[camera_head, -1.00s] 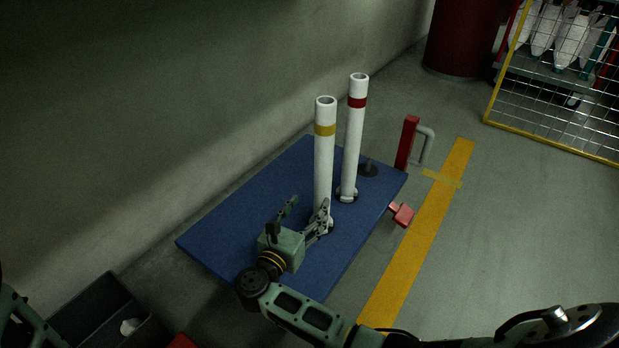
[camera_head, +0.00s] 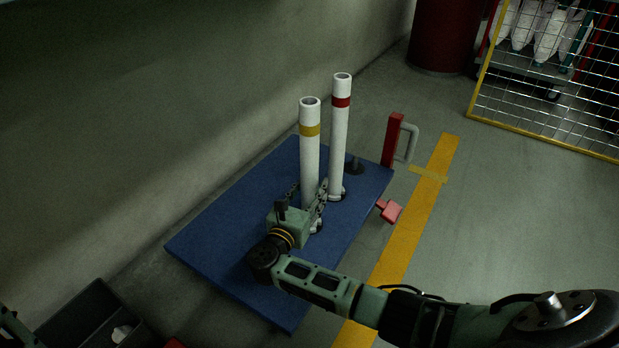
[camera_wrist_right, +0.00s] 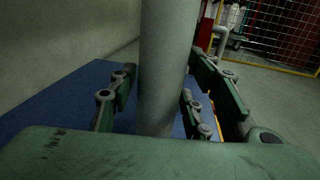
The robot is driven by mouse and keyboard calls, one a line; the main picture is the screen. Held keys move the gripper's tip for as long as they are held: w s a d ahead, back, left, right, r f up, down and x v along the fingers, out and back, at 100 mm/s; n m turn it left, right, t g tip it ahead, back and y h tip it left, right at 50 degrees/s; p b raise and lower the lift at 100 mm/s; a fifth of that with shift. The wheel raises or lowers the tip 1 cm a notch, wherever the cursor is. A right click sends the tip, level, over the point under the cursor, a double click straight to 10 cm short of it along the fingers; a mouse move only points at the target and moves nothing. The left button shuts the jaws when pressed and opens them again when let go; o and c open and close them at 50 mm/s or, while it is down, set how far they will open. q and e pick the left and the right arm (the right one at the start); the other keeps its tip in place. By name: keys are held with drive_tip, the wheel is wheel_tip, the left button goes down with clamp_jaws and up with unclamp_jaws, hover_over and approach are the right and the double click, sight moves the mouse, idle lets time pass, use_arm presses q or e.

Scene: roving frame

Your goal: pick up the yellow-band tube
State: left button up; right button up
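The yellow-band tube (camera_head: 309,160) is white and stands upright on the blue platform (camera_head: 215,240). Its yellow band is near the open top. In the head view my right gripper (camera_head: 307,200) is at the tube's lower part, with fingers on both sides of it. In the right wrist view the tube (camera_wrist_right: 163,70) runs between the spread fingers of the right gripper (camera_wrist_right: 160,95). The fingers look open around it; contact is not clear. The tube's base is partly hidden by the gripper. My left gripper is not in view.
A red-band tube (camera_head: 340,140) stands upright just behind and right. A red post with a grey handle (camera_head: 394,140) and a pink-red block (camera_head: 390,211) are at the platform's right edge. A wall runs along the left. A dark bin (camera_head: 90,318) is at lower left.

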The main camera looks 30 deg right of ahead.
drive_tip(key=c, duration=1)
drive_tip(key=shift+o, duration=0.2)
